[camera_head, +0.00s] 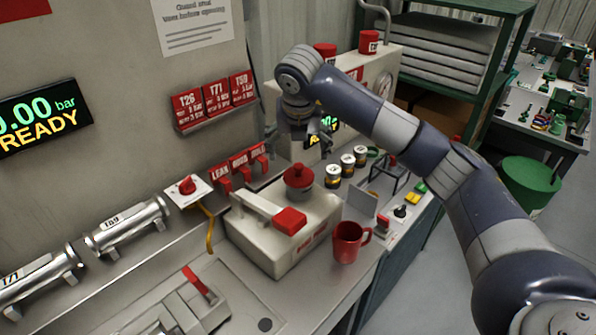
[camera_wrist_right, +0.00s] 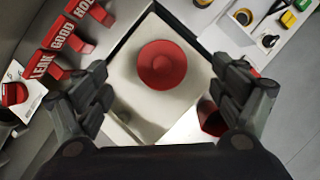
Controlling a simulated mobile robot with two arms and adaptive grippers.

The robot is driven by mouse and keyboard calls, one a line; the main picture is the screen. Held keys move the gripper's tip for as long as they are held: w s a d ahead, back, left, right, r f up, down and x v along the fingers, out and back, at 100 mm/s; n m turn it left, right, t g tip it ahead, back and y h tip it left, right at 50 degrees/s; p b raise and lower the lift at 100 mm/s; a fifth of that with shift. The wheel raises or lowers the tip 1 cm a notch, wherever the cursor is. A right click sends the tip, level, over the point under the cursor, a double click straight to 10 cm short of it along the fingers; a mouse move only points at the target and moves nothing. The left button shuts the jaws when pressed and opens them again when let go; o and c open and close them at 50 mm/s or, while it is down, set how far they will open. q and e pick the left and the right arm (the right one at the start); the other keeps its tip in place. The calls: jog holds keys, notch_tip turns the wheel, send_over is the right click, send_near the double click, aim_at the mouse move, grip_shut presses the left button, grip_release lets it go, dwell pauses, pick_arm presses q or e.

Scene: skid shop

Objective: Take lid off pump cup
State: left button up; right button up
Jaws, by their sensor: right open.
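A round red lid (camera_head: 298,176) with a raised knob sits on the back of a cream box-shaped unit (camera_head: 262,240), which has a handle with a red end. The cup under the lid is mostly hidden by it. My right gripper (camera_head: 300,145) points down just above the lid, apart from it. In the right wrist view the lid (camera_wrist_right: 162,65) lies between the two spread fingers, with nothing held. My left gripper is in neither view.
A red mug (camera_head: 347,243) stands close to the unit's right side. Red tags (camera_head: 238,165) line the back left. Several small jars (camera_head: 347,164) stand at the back right. Metal cylinders (camera_head: 127,228) lie at left.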

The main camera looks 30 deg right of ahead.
aim_at(299, 166)
jog(key=shift+x, duration=0.8)
jog(key=p+x, duration=0.2)
jog(key=x, duration=0.1)
jog(key=s+x, duration=0.1)
jog(key=shift+w+f+p, duration=0.2)
jog(key=shift+f+p, duration=0.2)
jog(key=shift+f, duration=0.15)
jog(key=shift+w+f, duration=0.15)
jog(key=shift+f, duration=0.1)
jog(key=c, duration=1)
